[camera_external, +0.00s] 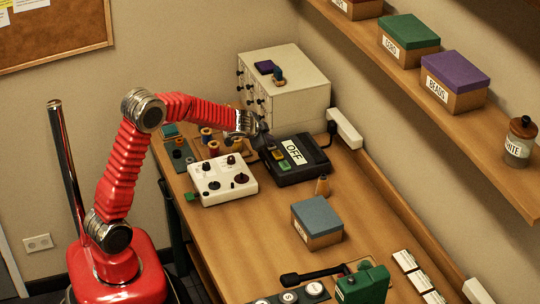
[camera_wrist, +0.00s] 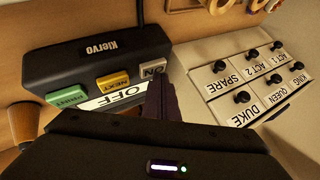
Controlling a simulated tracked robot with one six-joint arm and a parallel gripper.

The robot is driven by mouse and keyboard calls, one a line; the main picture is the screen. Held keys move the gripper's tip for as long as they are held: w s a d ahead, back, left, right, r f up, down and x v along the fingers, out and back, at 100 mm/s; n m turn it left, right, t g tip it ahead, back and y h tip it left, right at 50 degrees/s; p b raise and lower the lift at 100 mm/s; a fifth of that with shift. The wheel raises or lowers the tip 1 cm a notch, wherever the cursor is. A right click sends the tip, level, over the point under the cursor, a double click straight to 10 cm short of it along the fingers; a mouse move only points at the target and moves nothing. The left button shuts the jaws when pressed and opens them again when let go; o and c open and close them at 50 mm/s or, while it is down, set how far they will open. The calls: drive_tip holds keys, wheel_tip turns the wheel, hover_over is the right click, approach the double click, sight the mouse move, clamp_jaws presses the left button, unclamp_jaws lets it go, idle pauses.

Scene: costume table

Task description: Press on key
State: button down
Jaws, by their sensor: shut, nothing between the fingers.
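A black Klervo device (camera_external: 305,168) stands on the table, with a white OFF sign (camera_external: 296,152) on it. In the wrist view the device (camera_wrist: 70,66) shows a grey ON key (camera_wrist: 153,68), an orange key (camera_wrist: 113,80) and a green key (camera_wrist: 68,97). The OFF sign (camera_wrist: 112,101) lies partly behind my wrist housing. My gripper (camera_external: 264,143) is shut and empty at the device's left edge. In the wrist view the fingertips (camera_wrist: 163,86) appear right beside the ON key's lower right. I cannot tell whether they touch it.
A white drawer cabinet (camera_external: 290,97) stands behind the device; its labelled drawers (camera_wrist: 228,86) are close to my fingers. A white control box (camera_external: 222,185) is in front, with thread spools (camera_external: 207,135) nearby. A blue-lidded box (camera_external: 317,222) stands nearer the camera.

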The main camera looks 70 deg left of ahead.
drive_tip(key=shift+r, duration=0.9)
wheel_tip(320, 180, up, 6)
idle(0.8)
idle(0.3)
